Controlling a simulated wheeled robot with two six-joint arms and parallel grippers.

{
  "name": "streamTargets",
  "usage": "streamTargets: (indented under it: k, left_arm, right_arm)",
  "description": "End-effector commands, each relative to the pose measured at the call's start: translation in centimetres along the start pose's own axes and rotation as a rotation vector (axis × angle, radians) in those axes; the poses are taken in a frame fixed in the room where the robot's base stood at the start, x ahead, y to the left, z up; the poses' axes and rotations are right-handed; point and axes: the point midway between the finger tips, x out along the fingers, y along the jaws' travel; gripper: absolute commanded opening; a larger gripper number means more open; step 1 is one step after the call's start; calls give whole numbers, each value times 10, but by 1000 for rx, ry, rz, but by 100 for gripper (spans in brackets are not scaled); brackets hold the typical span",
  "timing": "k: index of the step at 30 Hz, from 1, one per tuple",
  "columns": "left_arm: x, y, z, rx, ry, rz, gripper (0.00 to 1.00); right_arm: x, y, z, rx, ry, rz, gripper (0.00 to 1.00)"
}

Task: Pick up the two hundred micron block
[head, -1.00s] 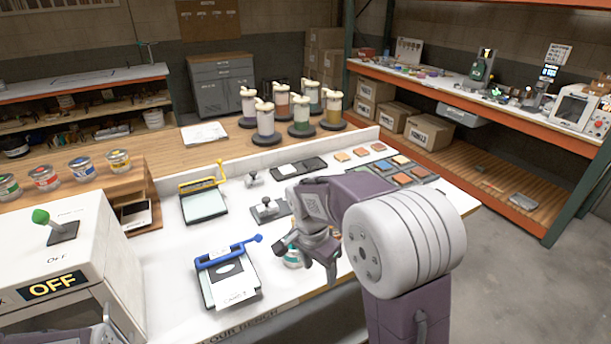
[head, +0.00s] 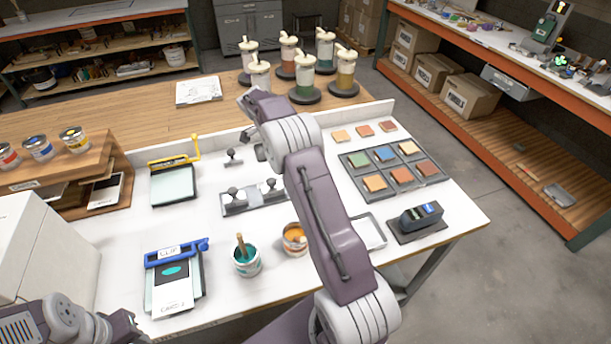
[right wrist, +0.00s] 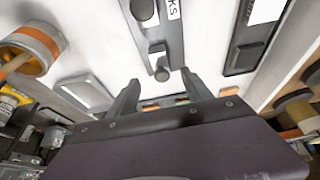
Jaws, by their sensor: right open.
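Small metal blocks with dark round knobs stand on the white bench; I cannot read a micron mark on any. In the head view, two knobbed blocks sit on a grey tray (head: 229,211) left of my right arm, and a single knobbed block (head: 233,158) stands behind it. In the right wrist view, my right gripper (right wrist: 163,82) is open and empty, its fingertips near the end of a dark tray (right wrist: 172,52) holding a knobbed block (right wrist: 157,58). My left gripper (head: 124,328) is partly visible at bottom left, jaws unclear.
A teal paint can (head: 247,264) and an orange one (head: 294,240) stand near the bench front. A blue-clamped board (head: 175,282) is at front left, a yellow-clamped one (head: 173,186) behind it. A tray of colour tiles (head: 350,158) is right. Pump dispensers (head: 305,95) stand behind.

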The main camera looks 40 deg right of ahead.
Motion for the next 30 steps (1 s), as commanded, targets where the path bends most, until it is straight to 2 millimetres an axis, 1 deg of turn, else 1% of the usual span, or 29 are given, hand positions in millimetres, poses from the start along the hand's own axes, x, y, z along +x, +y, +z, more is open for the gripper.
streamTargets:
  k: [3,6,11,13,16,19,22,27,28,29,30]
  left_arm:
    - [-4,0,0,0,0,0,36]
    - [-7,0,-1,0,0,0,36]
    - [-8,0,-1,0,0,0,36]
    - [-13,0,-1,0,0,0,36]
    - [-22,0,-2,0,0,0,36]
    - [-24,0,-2,0,0,0,36]
    - [-25,0,-3,0,0,0,36]
    - [-24,0,-2,0,0,0,36]
    - [-24,0,-2,0,0,0,36]
    - [-24,0,-2,0,0,0,36]
    - [-24,0,-2,0,0,0,36]
  right_arm:
    - [19,2,-1,0,0,7,58]
    - [32,1,-1,0,0,5,58]
    - [39,1,-1,-1,0,2,58]
    - [45,2,-3,-1,0,5,58]
    - [63,3,-6,-1,-1,7,58]
    - [81,3,-5,-1,0,5,58]
    - [89,2,-5,-1,-1,2,58]
    - [90,2,-4,-1,-1,1,58]
    - [90,2,-4,-1,-1,1,55]
    - [90,2,-4,-1,-1,1,47]
    - [90,2,-4,-1,-1,1,36]
